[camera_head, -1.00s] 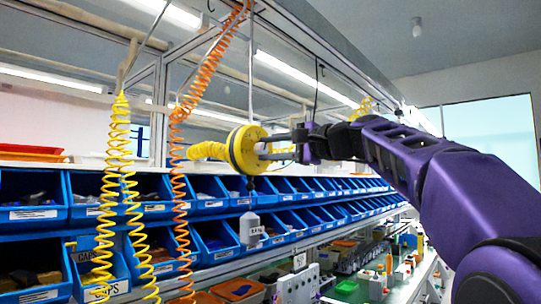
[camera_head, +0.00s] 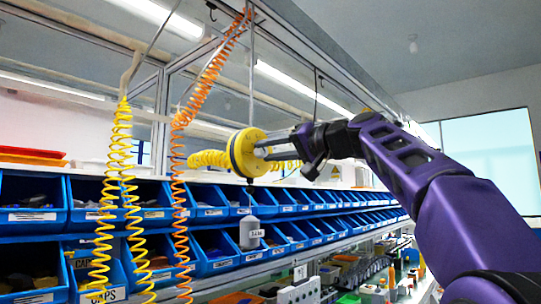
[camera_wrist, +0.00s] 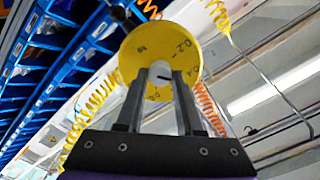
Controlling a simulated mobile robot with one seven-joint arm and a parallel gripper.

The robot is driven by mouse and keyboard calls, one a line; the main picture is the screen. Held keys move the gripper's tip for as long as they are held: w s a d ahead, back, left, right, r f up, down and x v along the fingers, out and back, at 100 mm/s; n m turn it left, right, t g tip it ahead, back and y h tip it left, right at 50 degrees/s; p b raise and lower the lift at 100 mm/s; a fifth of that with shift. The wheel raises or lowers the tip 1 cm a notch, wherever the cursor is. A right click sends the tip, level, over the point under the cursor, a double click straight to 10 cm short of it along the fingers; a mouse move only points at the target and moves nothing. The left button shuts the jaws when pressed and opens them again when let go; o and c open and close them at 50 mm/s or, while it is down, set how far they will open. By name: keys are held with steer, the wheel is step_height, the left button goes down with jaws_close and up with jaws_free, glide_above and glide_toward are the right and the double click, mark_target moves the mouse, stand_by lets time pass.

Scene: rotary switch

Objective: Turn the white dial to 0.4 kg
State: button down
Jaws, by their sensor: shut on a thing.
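The white dial (camera_wrist: 160,72) sits at the centre of a round yellow scale disc (camera_wrist: 148,40) in the wrist view. A dark pointer mark on the dial faces right and slightly down. My gripper (camera_wrist: 164,79) is shut on the dial, one finger on each side. In the head view the yellow disc (camera_head: 243,153) is seen from the side, with my gripper (camera_head: 262,150) at its right face; the dial is hard to make out there. A grey weight (camera_head: 250,232) hangs below the disc.
Rows of blue bins (camera_head: 30,215) stand behind and below the scale. Coiled yellow (camera_head: 120,150) and orange (camera_head: 181,200) hoses hang at left. A metal frame runs overhead. A cluttered bench lies lower right.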

steer(key=shift+n, duration=1.2)
steer(key=shift+b, duration=0.3)
steer(key=c, duration=0.5)
jaws_free()
steer(key=shift+c, duration=0.2)
steer(key=v, duration=1.7)
steer(key=shift+s+d, duration=0.1)
steer(key=shift+s, duration=0.05)
